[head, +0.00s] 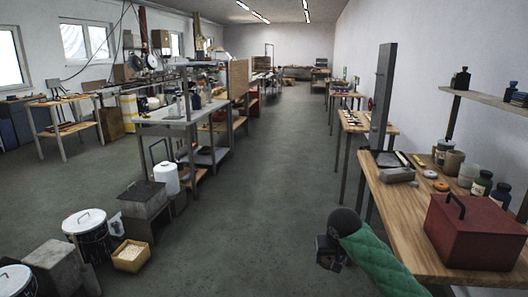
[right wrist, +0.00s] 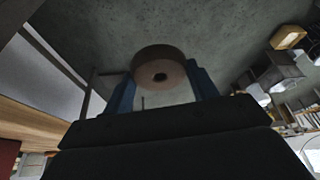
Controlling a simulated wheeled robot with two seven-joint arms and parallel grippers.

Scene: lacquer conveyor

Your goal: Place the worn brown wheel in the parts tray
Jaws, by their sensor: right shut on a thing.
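The worn brown wheel (right wrist: 160,72), a thick disc with a dark centre hole, is between the two blue fingers of my right gripper (right wrist: 162,85) in the right wrist view. The fingers are shut on its sides and hold it clear above the grey floor. In the head view my right gripper (head: 330,252) hangs low over the floor, left of the near wooden table. The wheel cannot be made out there. I cannot pick out the parts tray for sure. My left gripper is not in view.
The wooden table (head: 400,215) at right bears a red box (head: 475,232), a grey roll (head: 397,175), small discs (head: 441,186) and several jars (head: 481,183). A tall grey post (head: 382,95) rises at its far end. Bins and boxes stand at lower left. The middle aisle is clear.

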